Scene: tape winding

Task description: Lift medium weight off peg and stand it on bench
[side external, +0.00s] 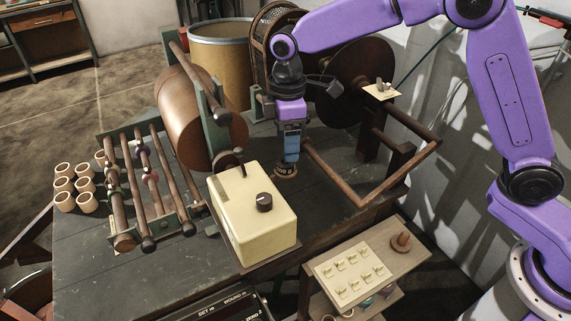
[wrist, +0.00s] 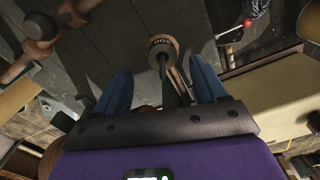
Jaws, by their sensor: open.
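A round copper-brown weight (side external: 286,172) with a dark band of pale figures sits directly below my gripper (side external: 287,158), over the dark bench (side external: 330,190). In the wrist view the weight (wrist: 162,44) shows its marked edge and a slim stem with a small knob. My gripper (wrist: 161,68) is open, with its blue fingers apart on either side of the stem. I cannot tell whether the fingers touch it. I see no peg under this weight and cannot confirm that it is the medium one.
A cream box (side external: 252,218) with a black knob stands close in front of the gripper. A wooden frame (side external: 335,178) reaches out on the right. A copper drum (side external: 188,115) is on the left. A low shelf (side external: 385,265) holds a label board and a small brown knobbed piece (side external: 402,241).

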